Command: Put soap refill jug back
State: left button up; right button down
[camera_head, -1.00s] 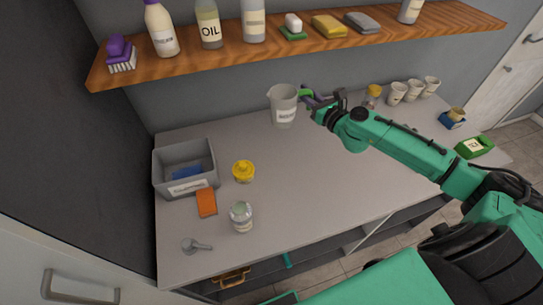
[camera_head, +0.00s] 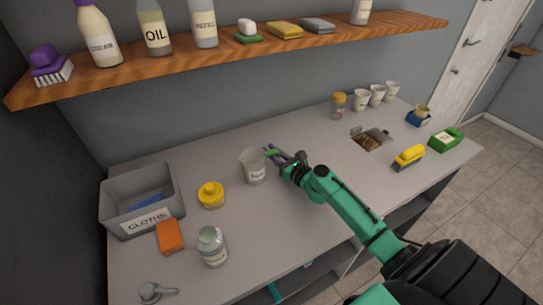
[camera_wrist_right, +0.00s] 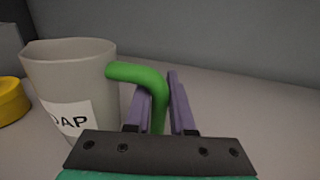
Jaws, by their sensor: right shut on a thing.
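The soap refill jug (camera_head: 252,167) is a pale grey pitcher with a white label and a green handle. It is upright at the middle of the counter, right of a yellow-lidded jar; I cannot tell whether its base touches the counter. My right gripper (camera_head: 276,154) is shut on the green handle, on the jug's right side. The right wrist view shows the jug (camera_wrist_right: 75,85) at left, its label partly reading "OAP", and the handle between the purple fingers of the gripper (camera_wrist_right: 160,105). My left gripper is not in view.
The yellow-lidded jar (camera_head: 211,194), an orange sponge (camera_head: 168,236), a glass jar (camera_head: 212,246) and a grey cloths bin (camera_head: 142,200) stand at left. A square opening (camera_head: 370,140) and a yellow brush (camera_head: 409,157) are at right. The wooden shelf (camera_head: 230,47) holds bottles above. The back middle counter is clear.

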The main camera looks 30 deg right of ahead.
jog(key=c, duration=0.8)
grip_release()
jog(key=shift+a, duration=0.1)
jog(key=shift+o, duration=0.2)
jog(key=shift+r, duration=0.15)
jog(key=shift+s, duration=0.25)
jog(key=s, duration=0.3)
jog(key=s+d+b, duration=0.1)
jog(key=s, duration=0.3)
jog(key=s+d+b, duration=0.1)
jog(key=s, duration=0.3)
jog(key=shift+s, duration=0.25)
jog(key=shift+w, duration=0.1)
